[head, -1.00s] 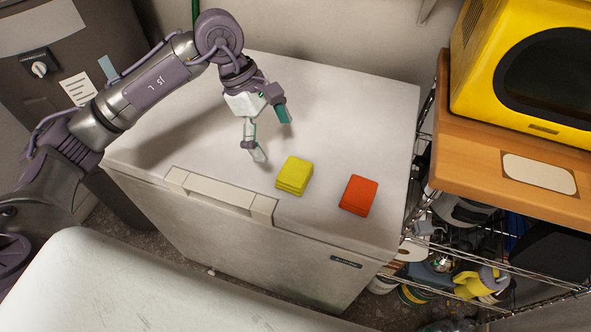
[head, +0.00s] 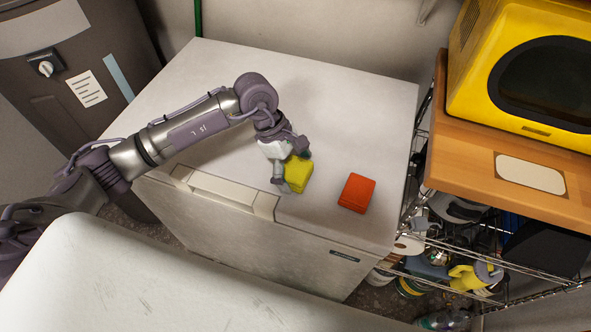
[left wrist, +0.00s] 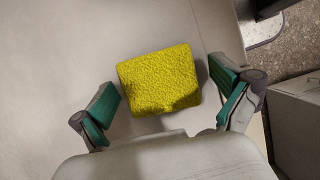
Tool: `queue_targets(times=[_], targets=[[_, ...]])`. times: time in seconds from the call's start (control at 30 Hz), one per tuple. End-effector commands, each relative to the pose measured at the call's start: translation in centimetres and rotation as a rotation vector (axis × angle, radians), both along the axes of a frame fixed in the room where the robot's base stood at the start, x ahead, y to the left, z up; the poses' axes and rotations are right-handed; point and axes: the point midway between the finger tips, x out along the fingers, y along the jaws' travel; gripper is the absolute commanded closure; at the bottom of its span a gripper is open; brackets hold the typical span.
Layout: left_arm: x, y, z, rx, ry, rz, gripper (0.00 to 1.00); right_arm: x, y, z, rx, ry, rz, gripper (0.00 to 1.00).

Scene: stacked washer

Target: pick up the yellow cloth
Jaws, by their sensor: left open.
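The yellow cloth (head: 299,174) is a folded square stack on top of the white chest freezer (head: 345,130), near its front edge. My left gripper (head: 292,170) is over the yellow cloth, pointing down, and partly hides it. In the left wrist view, the yellow cloth (left wrist: 160,80) lies between the two green-padded fingers of my open left gripper (left wrist: 168,105). A gap shows between each finger and the cloth. My right gripper is in neither view.
A folded red-orange cloth (head: 356,193) lies to the right of the yellow one. A wooden-topped wire shelf with a yellow microwave (head: 535,75) stands at the right. The back of the freezer top is clear.

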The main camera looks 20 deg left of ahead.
Motion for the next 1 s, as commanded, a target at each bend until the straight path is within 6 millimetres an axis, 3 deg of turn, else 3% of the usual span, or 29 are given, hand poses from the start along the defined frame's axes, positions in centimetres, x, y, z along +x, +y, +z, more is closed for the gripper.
queue_targets(times=[0.07, 0.4, 0.77, 1.0], targets=[[0.0, 0.0, 0.0, 0.000, 0.000, 0.000, 0.00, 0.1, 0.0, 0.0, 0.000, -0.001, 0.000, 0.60], [0.0, 0.0, 0.0, 0.000, 0.000, 0.000, 0.51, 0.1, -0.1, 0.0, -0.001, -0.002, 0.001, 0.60], [0.1, 0.0, 0.6, -0.001, -0.002, 0.000, 0.51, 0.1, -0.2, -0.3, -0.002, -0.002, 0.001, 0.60], [0.2, 0.0, 4.0, -0.001, -0.008, -0.002, 0.51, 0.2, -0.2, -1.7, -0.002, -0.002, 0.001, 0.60]])
